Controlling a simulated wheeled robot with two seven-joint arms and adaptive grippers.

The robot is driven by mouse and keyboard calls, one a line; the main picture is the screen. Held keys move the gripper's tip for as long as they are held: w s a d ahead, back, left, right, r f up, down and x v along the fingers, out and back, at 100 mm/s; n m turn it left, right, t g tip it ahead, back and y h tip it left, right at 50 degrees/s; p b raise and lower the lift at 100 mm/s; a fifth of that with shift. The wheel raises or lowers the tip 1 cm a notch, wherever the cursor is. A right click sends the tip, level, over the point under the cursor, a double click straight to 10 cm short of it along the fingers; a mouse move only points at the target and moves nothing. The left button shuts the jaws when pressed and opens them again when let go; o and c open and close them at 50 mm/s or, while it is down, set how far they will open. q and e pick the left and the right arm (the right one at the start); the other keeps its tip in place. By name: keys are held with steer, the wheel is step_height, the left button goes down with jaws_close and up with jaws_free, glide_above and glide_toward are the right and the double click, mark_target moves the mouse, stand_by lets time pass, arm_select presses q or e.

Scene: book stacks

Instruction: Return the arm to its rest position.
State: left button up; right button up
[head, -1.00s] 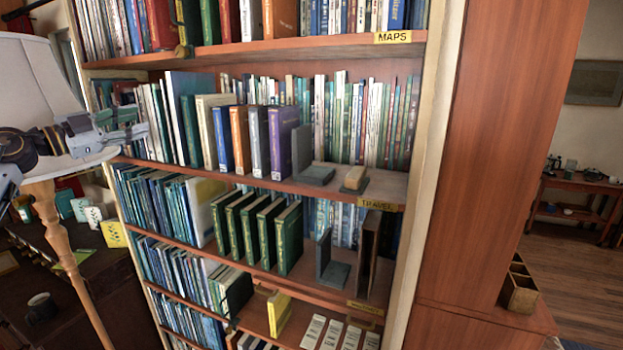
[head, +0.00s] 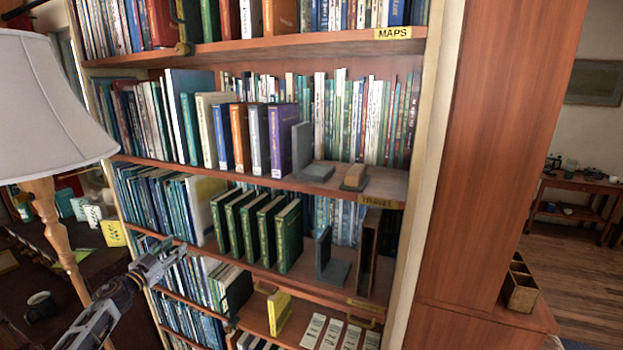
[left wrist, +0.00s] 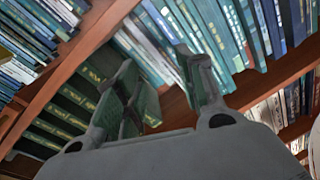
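My left gripper (head: 168,258) is at the lower left in the head view, in front of the left side of the bookcase (head: 446,150), near the shelf edge under the green books. In the left wrist view its two fingers (left wrist: 160,70) stand apart with nothing seen held between them; shelves and books show tilted behind. My left arm comes up from the bottom left. My right gripper is not in view.
A floor lamp (head: 50,100) with a pale shade stands close at the left. Green books (head: 288,238) and a grey bookend (head: 328,258) stand on one shelf. A purple book (head: 283,140) stands above. A dark mug (head: 41,305) is at lower left.

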arm_select(q)
steer(key=s+d+f+n+g+y, duration=0.15)
steer(key=s+f, duration=0.35)
steer(key=f, duration=0.7)
steer(key=s+f+n+g+y, duration=0.2)
steer(key=s+f, duration=0.2)
steer(key=f, duration=0.8)
steer(key=s+d+f+n+g+y, duration=0.15)
steer(key=s+f, duration=0.35)
steer(key=f, duration=0.8)
steer(key=s+d+f+g+y, duration=0.1)
steer(key=s+d+f+g, duration=0.1)
steer(key=s+f, duration=0.7)
steer(key=s+d+f+g, duration=0.2)
steer(key=s+f, duration=0.7)
steer(key=f, duration=0.1)
steer(key=s+d+f+g, duration=0.2)
steer(key=s+d+f, duration=0.2)
steer(key=s, duration=0.9)
steer(key=s+d+f+g, duration=0.3)
steer(key=s+d+f, duration=0.2)
steer(key=s, duration=0.8)
steer(key=s+d+f+g+b, duration=0.1)
steer(key=s+d+f+g, duration=0.2)
steer(key=s, duration=1)
step_height(320, 180, down, 3)
steer(key=shift+d+h, duration=0.3)
steer(key=shift+d, duration=0.45)
